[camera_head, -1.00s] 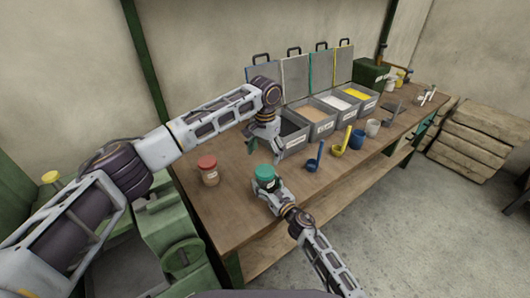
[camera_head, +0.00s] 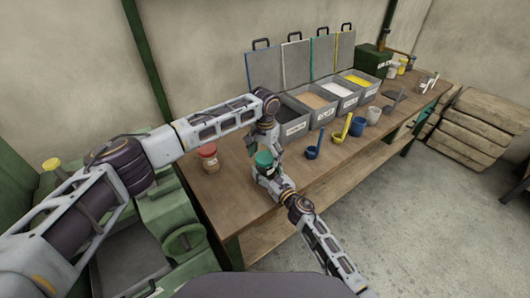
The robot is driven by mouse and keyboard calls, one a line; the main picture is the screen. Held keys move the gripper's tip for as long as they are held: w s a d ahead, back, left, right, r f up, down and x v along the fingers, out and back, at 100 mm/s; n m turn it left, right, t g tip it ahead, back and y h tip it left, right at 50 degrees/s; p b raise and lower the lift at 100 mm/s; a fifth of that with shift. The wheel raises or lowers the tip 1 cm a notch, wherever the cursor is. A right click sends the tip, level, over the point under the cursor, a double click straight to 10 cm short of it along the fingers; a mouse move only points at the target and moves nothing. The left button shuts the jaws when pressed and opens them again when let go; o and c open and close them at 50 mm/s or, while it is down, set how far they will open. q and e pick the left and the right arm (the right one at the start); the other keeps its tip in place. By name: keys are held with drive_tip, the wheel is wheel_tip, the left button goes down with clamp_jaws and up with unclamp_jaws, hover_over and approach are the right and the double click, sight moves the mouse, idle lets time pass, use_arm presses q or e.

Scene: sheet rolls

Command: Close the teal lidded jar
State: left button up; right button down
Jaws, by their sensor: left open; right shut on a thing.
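The teal lidded jar (camera_head: 264,159) stands near the front edge of the workbench, its teal lid on top. My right gripper (camera_head: 267,172) reaches in from the lower right and is shut on the jar's body, hiding much of it. My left gripper (camera_head: 262,145) points down just above the teal lid, with its fingers open. I cannot tell whether its fingers touch the lid or how tightly the lid sits.
A red-lidded jar (camera_head: 208,157) stands left of the teal one. Open grey bins (camera_head: 296,127) with raised lids line the back. Blue (camera_head: 313,151) and yellow (camera_head: 338,136) scoops and cups stand to the right. The wooden bench top (camera_head: 226,195) is clear at the front left.

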use_arm(q)
drive_tip(key=c, duration=1.1)
drive_tip(key=shift+o, duration=0.2)
drive_tip(key=shift+m, duration=0.8)
drive_tip(key=o, duration=1.1)
drive_tip(key=shift+r, duration=2.25)
